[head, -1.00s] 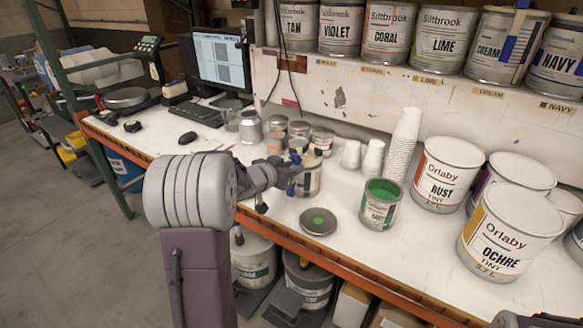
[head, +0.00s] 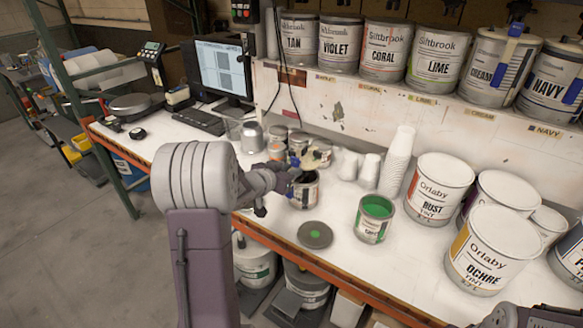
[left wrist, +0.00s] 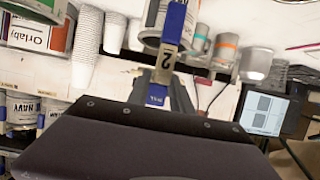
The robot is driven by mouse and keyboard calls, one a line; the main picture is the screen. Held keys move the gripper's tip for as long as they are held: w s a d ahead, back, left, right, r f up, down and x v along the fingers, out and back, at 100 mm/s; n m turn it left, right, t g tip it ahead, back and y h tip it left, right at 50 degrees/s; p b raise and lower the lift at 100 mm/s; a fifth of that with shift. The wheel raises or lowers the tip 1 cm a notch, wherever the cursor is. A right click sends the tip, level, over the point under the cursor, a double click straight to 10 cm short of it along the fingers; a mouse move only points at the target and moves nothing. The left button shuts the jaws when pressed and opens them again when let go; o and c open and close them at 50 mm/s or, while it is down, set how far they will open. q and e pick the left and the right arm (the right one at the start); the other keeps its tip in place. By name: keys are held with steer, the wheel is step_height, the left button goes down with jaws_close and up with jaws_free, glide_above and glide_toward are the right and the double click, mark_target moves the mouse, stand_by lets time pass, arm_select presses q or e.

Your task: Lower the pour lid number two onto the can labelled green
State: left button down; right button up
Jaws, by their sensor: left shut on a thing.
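My left gripper (head: 292,182) is shut on the blue-taped handle of pour lid number two (head: 318,155).
A dark round lid with a green dot (head: 315,235) lies on the bench (head: 340,262) near its front edge, left of the green can. White cup stacks (head: 398,160) stand behind. Large Orlaby cans (head: 436,190) crowd the right. Small cans (head: 277,150) stand behind the gripper.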

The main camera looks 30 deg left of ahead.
arm_select(q)
steer(key=shift+r+p, duration=2.5)
steer(key=shift+r, duration=0.8)
